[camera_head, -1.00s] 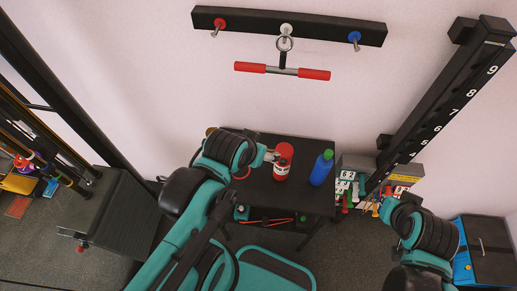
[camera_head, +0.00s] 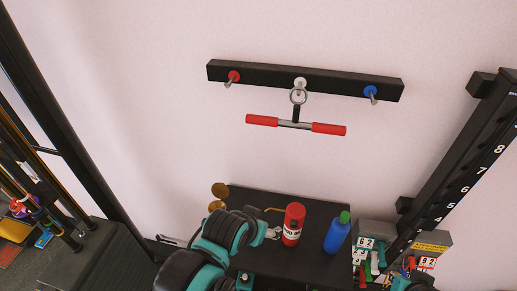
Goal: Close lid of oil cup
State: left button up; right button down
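A small brass-coloured round piece (camera_head: 216,205) with a matching disc (camera_head: 220,189) raised behind it shows at the left end of the black table (camera_head: 330,205); it looks like the oil cup with its lid up. My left arm hides part of that table end. My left gripper (camera_head: 273,233) is over the table, to the right of the brass pieces and just left of a red bottle (camera_head: 293,224). It is too small to tell whether its fingers are open or touch the bottle. My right arm shows only at the bottom right edge, and its fingertips are not clear.
A blue bottle with a green cap (camera_head: 337,232) stands right of the red bottle. Numbered weights (camera_head: 432,241) and small coloured items stand right of the table, beside a black numbered post (camera_head: 455,190). A bar with red grips (camera_head: 296,125) hangs on the wall.

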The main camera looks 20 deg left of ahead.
aim_at(220, 190)
jog(key=u, duration=1.35)
